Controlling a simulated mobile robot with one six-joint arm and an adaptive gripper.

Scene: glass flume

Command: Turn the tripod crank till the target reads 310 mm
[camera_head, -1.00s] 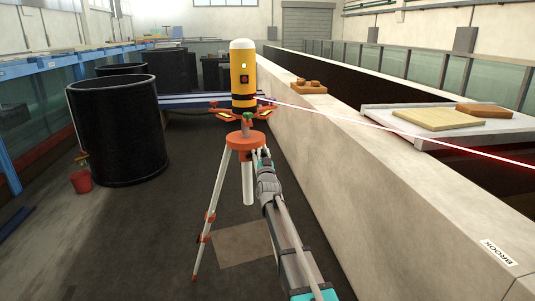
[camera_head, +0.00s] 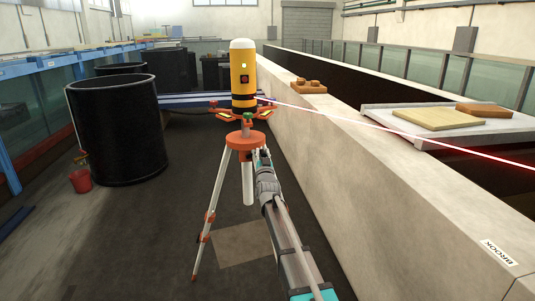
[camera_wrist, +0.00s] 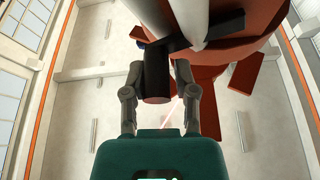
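The tripod (camera_head: 245,143), with an orange-red head and white legs, stands upright on the floor beside the pale wall. It carries a yellow laser unit (camera_head: 243,78) with a white top and black base. My gripper (camera_head: 262,158) is close to the tripod, just below its head. In the wrist view my gripper (camera_wrist: 160,70) has one finger on each side of the black crank handle (camera_wrist: 157,75). I cannot tell whether both fingers press on it. A black crank arm (camera_wrist: 188,43) runs from it toward the tripod's column. No target reading is legible in either view.
A red beam (camera_head: 400,131) runs right from the laser unit over the pale flume wall (camera_head: 400,180). A tray (camera_head: 480,137) with boards lies on the wall. A black tank (camera_head: 118,130) and a red bucket (camera_head: 80,181) stand left. The floor around the tripod is mostly clear.

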